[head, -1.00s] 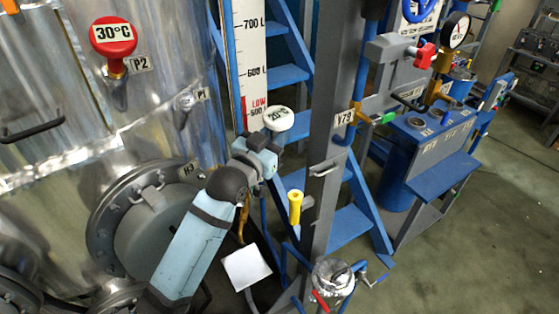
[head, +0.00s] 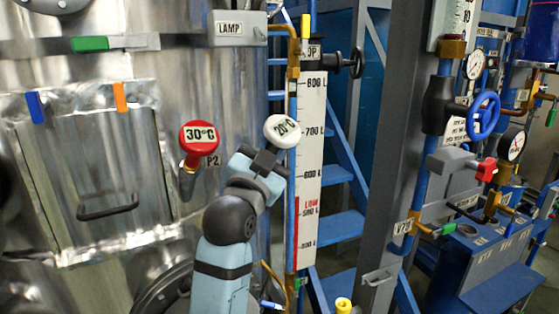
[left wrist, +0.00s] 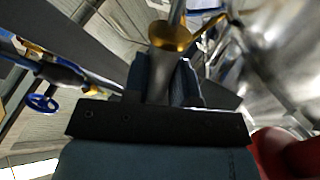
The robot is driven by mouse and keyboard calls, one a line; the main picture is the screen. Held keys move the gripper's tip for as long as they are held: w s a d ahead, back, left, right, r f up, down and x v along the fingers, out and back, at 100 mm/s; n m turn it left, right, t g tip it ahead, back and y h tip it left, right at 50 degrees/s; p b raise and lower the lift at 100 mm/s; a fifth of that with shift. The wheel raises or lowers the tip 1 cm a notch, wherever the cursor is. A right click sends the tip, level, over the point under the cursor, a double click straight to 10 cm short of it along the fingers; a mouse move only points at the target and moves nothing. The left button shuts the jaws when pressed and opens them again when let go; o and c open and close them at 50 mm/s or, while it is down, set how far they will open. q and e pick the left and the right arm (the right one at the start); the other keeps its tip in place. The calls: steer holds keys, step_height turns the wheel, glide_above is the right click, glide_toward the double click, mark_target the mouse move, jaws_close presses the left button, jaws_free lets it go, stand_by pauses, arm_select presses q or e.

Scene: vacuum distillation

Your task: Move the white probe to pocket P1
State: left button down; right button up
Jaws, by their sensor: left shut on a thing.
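The white probe (head: 282,130) has a round white head reading 20°C. My left gripper (head: 272,160) is shut on it just below the head and holds it up in front of the tank, left of the level scale. The left wrist view shows a brass part of the probe (left wrist: 170,37) beyond the dark fingers (left wrist: 168,80). The red 30°C probe (head: 199,137) sits in the pocket labelled P2 (head: 188,178), left of the white probe. Pocket P1 is not visible now; my left arm covers part of the tank wall there. My right gripper is not in view.
The level scale (head: 310,175) and a grey post (head: 385,150) stand right of the white probe. A dark handle (head: 108,208) juts from the tank on the left. A blue valve wheel (head: 483,116) is at the right. A blurred red shape (left wrist: 285,152) is close in the wrist view.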

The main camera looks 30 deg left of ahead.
arm_select(q)
steer(key=shift+r+p, duration=0.1)
steer(key=shift+p, duration=0.2)
steer(key=shift+w+a+f+b, duration=0.15)
steer(key=shift+a+f+b, duration=0.15)
steer(key=shift+f, duration=0.25)
steer(key=shift+w+a+f+b, duration=0.2)
steer(key=shift+a+f+b, duration=0.1)
steer(key=shift+f, duration=0.3)
steer(key=shift+w+a+f+b, duration=0.15)
steer(key=shift+a+f+b, duration=0.15)
steer(key=shift+f, duration=0.25)
steer(key=shift+w+a+f+b, duration=0.35)
steer(key=shift+a+f, duration=0.2)
steer(key=shift+f, duration=0.2)
steer(key=shift+p, duration=0.85)
steer(key=w+a+f+b, duration=0.1)
steer(key=a+f+b, duration=0.2)
steer(key=f, duration=0.2)
steer(key=shift+w+a+f, duration=0.35)
stand_by(2.2)
